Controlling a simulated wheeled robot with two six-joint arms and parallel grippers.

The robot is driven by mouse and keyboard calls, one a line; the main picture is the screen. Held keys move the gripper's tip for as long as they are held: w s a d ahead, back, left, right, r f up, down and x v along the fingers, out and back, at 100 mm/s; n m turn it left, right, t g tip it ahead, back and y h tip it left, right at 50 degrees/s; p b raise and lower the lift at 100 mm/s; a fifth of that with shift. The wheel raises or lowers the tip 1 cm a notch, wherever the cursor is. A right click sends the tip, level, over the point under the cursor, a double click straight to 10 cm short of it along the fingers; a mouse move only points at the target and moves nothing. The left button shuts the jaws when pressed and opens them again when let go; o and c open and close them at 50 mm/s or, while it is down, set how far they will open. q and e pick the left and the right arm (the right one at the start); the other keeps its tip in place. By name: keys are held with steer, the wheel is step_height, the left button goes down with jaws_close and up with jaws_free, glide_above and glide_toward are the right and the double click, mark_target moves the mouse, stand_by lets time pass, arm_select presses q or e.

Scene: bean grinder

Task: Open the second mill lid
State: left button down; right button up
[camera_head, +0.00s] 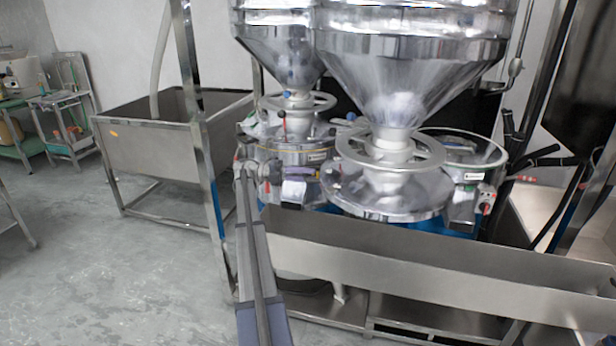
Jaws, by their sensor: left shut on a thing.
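Two steel mills stand under large cone hoppers. The right mill has a wide round lid (365,202) with a ring-shaped handwheel (430,160) above it. The left mill, farther back, has a round metal lid (290,157), a smaller handwheel (322,102) and a red-knobbed lever (282,116). My left arm comes up from the bottom, and my left gripper (246,168) is at the left edge of the left mill. It is shut on the lid's edge there, though the contact is small and partly hidden. My right gripper is not in view.
A long steel trough (430,268) runs in front of the mills. A steel bin on legs (160,148) stands at the left, with a steel post (205,165) between it and the mills. The grey floor (110,265) at the lower left is clear.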

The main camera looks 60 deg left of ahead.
arm_select(q)
steer(key=c, duration=0.8)
jaws_free()
